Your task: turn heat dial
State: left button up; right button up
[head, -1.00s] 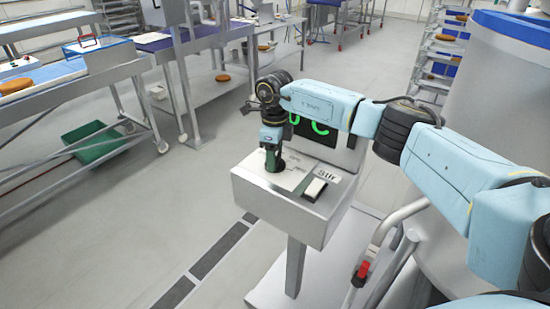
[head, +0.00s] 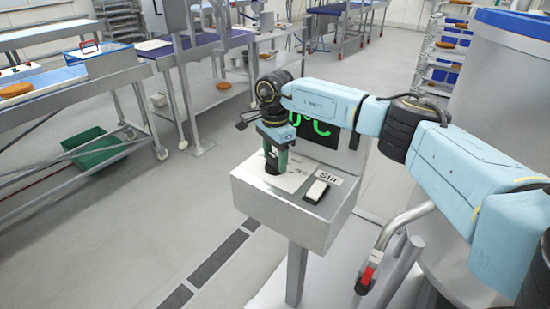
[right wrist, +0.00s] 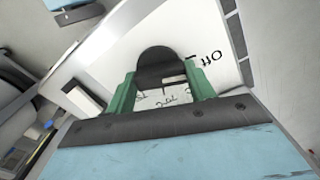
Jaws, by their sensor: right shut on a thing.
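The heat dial is a black round knob (head: 271,167) on the sloping white-and-grey top of a metal control box (head: 277,204). In the right wrist view the dial (right wrist: 157,60) sits between two green fingers, with an "Off" marking on the panel beside it. My right gripper (head: 276,160) reaches down onto the dial from above and is shut on it; its fingers also show in the right wrist view (right wrist: 162,84). The gripper hides part of the dial in the head view, and I cannot read its setting. My left gripper is not in view.
A white rocker switch (head: 317,190) labelled "Stir" is beside the dial. A dark screen with green figures (head: 321,127) stands behind the box. A large metal vessel (head: 500,80) with a blue rim is at the right. Open floor lies to the left.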

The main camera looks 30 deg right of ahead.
aim_at(275, 159)
jog(key=shift+n, duration=0.6)
jog(key=shift+r, duration=0.1)
jog(key=o, duration=1)
jog(key=shift+c, duration=0.2)
notch_tip(275, 159, up, 13)
jog(key=shift+r+b, duration=0.15)
jog(key=shift+b, duration=0.2)
